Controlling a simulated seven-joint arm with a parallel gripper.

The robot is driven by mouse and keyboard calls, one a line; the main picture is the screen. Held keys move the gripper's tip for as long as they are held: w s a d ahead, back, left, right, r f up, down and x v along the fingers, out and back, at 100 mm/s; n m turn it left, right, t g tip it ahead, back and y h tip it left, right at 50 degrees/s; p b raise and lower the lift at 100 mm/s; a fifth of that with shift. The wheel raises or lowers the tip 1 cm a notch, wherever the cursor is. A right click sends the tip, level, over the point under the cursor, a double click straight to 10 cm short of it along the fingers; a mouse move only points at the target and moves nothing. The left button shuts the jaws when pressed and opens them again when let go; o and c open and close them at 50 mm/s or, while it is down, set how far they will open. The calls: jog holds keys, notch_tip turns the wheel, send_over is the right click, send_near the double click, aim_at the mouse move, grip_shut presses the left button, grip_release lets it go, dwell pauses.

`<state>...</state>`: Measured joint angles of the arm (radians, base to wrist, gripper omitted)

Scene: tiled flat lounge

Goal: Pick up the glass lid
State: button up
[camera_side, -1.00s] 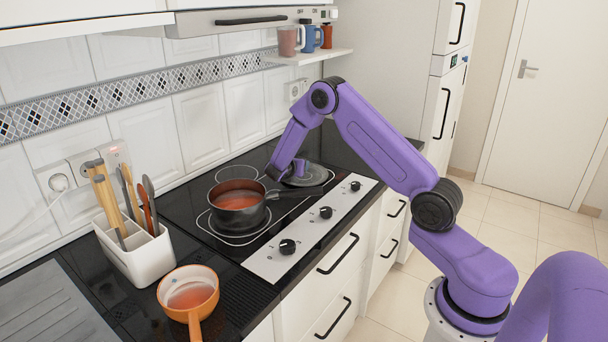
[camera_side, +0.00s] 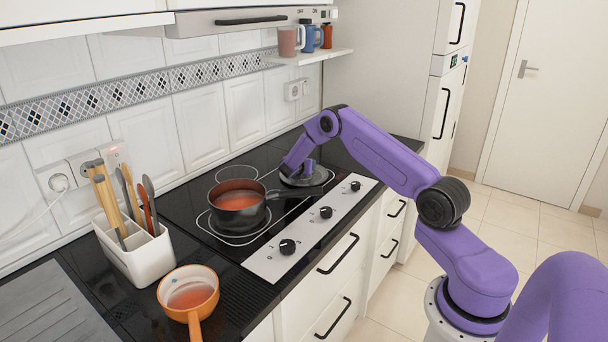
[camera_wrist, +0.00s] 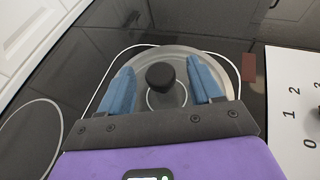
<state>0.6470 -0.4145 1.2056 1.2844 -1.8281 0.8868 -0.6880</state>
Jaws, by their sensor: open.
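The glass lid (camera_side: 319,178) lies flat on the far right part of the black hob, behind the pan's handle. In the wrist view it is a clear disc with a pale rim (camera_wrist: 178,52) and a round black knob (camera_wrist: 160,76) at its middle. My gripper (camera_wrist: 160,66) is open, with one blue finger on each side of the knob and visible gaps between. In the side view my gripper (camera_side: 303,166) is low over the lid and hides part of it; the fingertips' height there cannot be made out.
A dark pan (camera_side: 238,201) with reddish contents stands on the hob left of the lid, its handle pointing towards the lid. A control strip with knobs (camera_side: 325,212) runs along the front. An orange pan (camera_side: 188,292) and white utensil holder (camera_side: 140,256) stand further left.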

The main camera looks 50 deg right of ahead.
jog(key=shift+x, duration=0.8)
grip_shut()
jog(key=shift+r, duration=0.2)
